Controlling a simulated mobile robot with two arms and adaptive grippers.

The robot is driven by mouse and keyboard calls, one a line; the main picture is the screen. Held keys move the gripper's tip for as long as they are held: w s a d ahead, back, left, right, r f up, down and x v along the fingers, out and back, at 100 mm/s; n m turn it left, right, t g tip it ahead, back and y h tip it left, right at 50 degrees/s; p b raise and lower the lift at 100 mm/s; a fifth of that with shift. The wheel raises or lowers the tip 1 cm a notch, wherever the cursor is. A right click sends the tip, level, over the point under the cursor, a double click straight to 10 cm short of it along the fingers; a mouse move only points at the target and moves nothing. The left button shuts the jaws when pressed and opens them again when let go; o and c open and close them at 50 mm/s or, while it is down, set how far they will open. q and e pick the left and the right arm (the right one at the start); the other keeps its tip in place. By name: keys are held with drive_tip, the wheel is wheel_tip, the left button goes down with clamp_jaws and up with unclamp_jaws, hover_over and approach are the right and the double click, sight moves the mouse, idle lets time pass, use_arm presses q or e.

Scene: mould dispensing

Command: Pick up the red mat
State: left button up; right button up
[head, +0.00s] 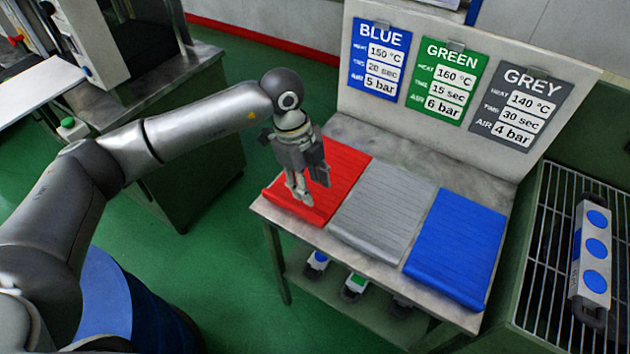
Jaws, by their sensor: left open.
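The red mat (345,168) lies flat at the left end of a small table, with fine ridges across it. My left gripper (313,192) is over the left part of the red mat, fingers pointing down and open. It hides part of the mat, and I cannot tell whether the fingertips touch it. No mat is seen between the fingers. My right gripper is not in view.
A grey mat (383,215) and a blue mat (457,245) lie to the right on the table (440,172). A back panel (400,120) with signs stands behind. A wire rack (545,250) holds a device with blue discs (595,250).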

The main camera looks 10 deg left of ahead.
use_arm(q)
drive_tip(key=n+y, duration=0.1)
drive_tip(key=y, duration=0.1)
hover_over(292, 204)
drive_tip(key=f, duration=0.2)
drive_tip(key=f+p, duration=0.1)
drive_tip(key=shift+w+a+f, duration=0.15)
drive_tip(key=shift+a+f, duration=0.1)
drive_tip(key=shift+f, duration=0.1)
drive_tip(key=f, duration=0.2)
drive_tip(key=f+p, duration=0.2)
drive_tip(key=f, duration=0.1)
drive_tip(key=shift+s+d+f, duration=0.2)
drive_tip(key=shift+d+f, duration=0.05)
drive_tip(key=shift+f, duration=0.35)
drive_tip(key=shift+c, duration=0.5)
clamp_jaws()
